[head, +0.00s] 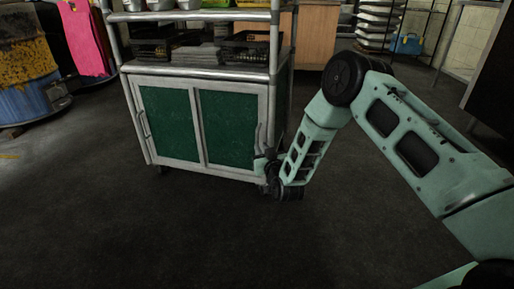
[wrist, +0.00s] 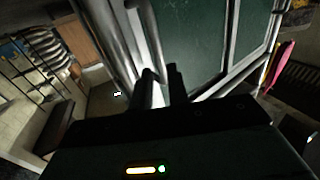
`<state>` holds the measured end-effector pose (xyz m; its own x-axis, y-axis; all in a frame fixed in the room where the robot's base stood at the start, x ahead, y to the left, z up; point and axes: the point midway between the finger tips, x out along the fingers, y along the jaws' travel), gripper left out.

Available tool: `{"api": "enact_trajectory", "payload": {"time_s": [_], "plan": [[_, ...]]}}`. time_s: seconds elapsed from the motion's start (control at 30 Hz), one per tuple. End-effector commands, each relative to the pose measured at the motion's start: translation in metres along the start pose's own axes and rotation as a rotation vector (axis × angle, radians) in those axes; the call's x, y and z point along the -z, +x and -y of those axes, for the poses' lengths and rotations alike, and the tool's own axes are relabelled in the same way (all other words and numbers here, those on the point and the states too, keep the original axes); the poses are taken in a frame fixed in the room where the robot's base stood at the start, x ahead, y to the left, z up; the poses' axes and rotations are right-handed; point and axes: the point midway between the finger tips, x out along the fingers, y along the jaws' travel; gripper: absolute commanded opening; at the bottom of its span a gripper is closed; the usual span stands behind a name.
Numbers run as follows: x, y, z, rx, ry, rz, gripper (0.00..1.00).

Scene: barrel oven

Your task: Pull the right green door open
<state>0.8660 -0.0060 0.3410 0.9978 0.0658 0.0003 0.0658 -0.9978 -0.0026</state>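The right green door (head: 227,128) is the right panel of the pale-framed cabinet under the metal rack in the head view. It sits flush in its frame, closed. Its metal handle (head: 258,137) stands upright near the right edge. My gripper (head: 266,166) is at the lower end of this handle. In the wrist view the green panel (wrist: 190,45) fills the upper middle. The curved handle (wrist: 153,35) runs down between the two dark fingers of my gripper (wrist: 163,85). The fingers stand close together with the bar between them; their contact is dark and partly hidden.
The left green door (head: 167,122) is shut beside it, with its own handle (head: 144,124). Trays (head: 196,56) sit on the shelf above. A blue barrel (head: 27,75) stands at left. The dark floor (head: 170,225) in front of the cabinet is clear.

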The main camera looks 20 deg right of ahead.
Motion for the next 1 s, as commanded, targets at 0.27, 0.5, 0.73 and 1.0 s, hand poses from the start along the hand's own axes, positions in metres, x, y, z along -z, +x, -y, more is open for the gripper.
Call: {"api": "enact_trajectory", "payload": {"time_s": [0.27,0.5,0.73,1.0], "plan": [[-0.003,0.045,0.000,-0.002,0.000,-0.002,0.17],[0.000,0.057,0.000,-0.001,0.000,0.000,0.17],[0.000,0.057,0.000,-0.001,0.000,0.001,0.17],[0.000,0.057,0.001,0.000,0.000,0.000,0.00]]}}
